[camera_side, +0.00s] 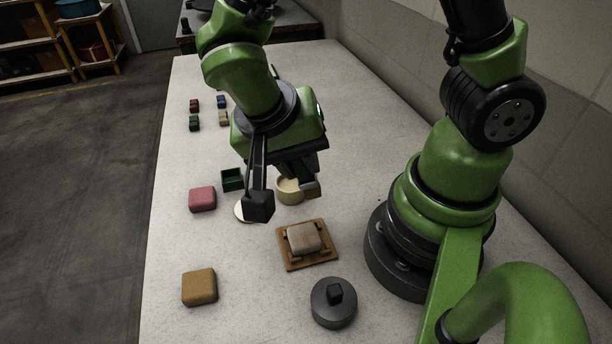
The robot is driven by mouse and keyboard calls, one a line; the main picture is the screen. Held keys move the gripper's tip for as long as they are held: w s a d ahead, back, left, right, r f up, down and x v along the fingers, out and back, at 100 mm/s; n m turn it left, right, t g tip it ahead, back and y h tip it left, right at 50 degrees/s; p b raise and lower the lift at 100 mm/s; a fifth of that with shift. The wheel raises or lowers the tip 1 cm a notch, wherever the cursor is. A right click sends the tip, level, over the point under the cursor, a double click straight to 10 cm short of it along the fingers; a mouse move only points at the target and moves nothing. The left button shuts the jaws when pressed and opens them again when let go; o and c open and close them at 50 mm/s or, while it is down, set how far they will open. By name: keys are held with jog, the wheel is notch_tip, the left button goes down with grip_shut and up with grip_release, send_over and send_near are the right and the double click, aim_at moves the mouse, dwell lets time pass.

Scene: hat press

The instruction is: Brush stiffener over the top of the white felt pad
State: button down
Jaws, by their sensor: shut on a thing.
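The pale felt pad (304,238) lies on a brown wooden board (292,264) in front of my gripper; its top has brownish patches. My gripper (284,197) points down above the table, behind the pad and apart from it. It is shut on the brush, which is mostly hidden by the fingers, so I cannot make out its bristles. A cream round pot (288,193) with a pale inside stands at the gripper, partly covered by it. A white disc (241,211) is partly hidden behind the left finger.
A dark green open box (232,180) and a pink block (202,199) stand to the left. A tan block (199,287) and a dark round weight with a knob (334,303) are at the front. Small coloured blocks (208,114) stand at the back left.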

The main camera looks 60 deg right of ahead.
jog(key=shift+w+d, duration=0.15)
jog(key=shift+d, duration=0.05)
jog(key=shift+f, duration=4.15)
jog(key=shift+w+a+r, duration=0.3)
jog(key=shift+w+a, duration=0.1)
jog(key=shift+w+a+f, duration=0.1)
jog(key=shift+w+a, duration=0.65)
jog(key=shift+a, duration=0.05)
jog(key=shift+s+d, duration=1.05)
jog(key=shift+d, duration=0.05)
jog(key=shift+s+a, duration=0.65)
jog(key=shift+s, duration=0.15)
jog(key=shift+w+a+f, duration=0.1)
jog(key=shift+w+a, duration=0.85)
jog(key=shift+a, duration=0.15)
jog(key=shift+s+d, duration=1.05)
jog(key=shift+d, duration=0.05)
jog(key=shift+r, duration=4.1)
jog(key=shift+w, duration=0.1)
